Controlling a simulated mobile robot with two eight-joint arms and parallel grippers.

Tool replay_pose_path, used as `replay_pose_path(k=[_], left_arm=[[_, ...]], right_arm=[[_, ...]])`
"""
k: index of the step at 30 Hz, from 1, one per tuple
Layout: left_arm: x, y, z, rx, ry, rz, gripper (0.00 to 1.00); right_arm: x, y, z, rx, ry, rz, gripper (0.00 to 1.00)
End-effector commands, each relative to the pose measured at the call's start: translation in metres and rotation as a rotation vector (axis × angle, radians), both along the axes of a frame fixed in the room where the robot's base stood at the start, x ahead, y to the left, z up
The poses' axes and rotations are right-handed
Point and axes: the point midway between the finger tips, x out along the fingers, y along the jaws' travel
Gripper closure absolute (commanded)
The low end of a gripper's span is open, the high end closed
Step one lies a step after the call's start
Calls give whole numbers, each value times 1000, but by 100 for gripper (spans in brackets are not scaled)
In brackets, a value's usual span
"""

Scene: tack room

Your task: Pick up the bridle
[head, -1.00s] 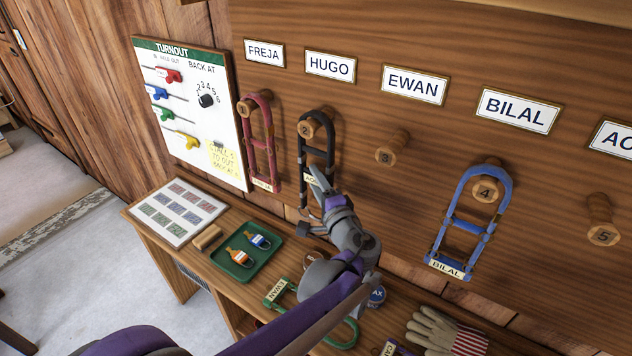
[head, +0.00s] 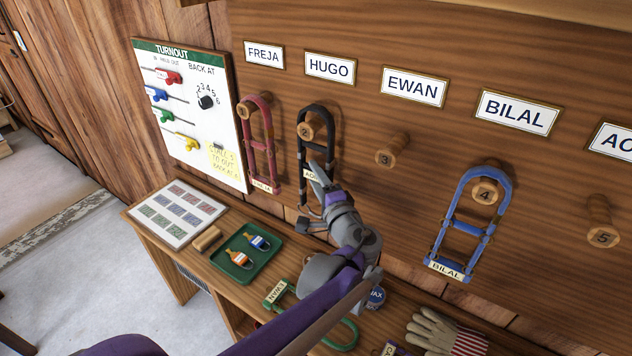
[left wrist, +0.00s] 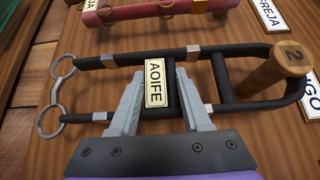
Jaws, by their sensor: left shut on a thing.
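The black bridle (head: 329,150) hangs on peg 2 (head: 307,131) below the HUGO plate, with its loop still around the peg. It carries an AOIFE tag (left wrist: 156,83), and in the left wrist view its metal bit rings (left wrist: 50,122) show at the left. My left gripper (head: 319,176) is shut on the bridle at the tagged cross strap, with one finger on each side of the tag in the left wrist view (left wrist: 160,98). In the head view my gripper hides part of the bridle's lower half. My right gripper is not in view.
A red bridle (head: 261,145) hangs close by on peg 1, and a blue one (head: 470,225) on peg 4. Pegs 3 (head: 391,151) and 5 (head: 602,234) are bare. Below, the bench holds a green tray (head: 245,253), a green halter (head: 342,335) and gloves (head: 435,330).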

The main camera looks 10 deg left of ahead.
Motion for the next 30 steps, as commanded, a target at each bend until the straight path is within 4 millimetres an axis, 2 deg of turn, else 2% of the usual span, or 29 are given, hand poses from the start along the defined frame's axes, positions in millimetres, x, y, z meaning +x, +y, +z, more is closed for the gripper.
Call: replay_pose_path(k=[4, 11, 21, 25, 30], left_arm=[[-3, 1, 21, 1, 0, 0, 100], [-47, 19, 18, 1, 0, 0, 100], [-123, 50, 18, 2, -1, 0, 100], [-143, 59, 18, 2, -1, 0, 100], [-159, 65, 18, 2, -1, 0, 100]], right_arm=[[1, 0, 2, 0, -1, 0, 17], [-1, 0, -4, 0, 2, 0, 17], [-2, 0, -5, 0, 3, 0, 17], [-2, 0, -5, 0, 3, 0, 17], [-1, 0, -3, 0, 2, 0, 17]])
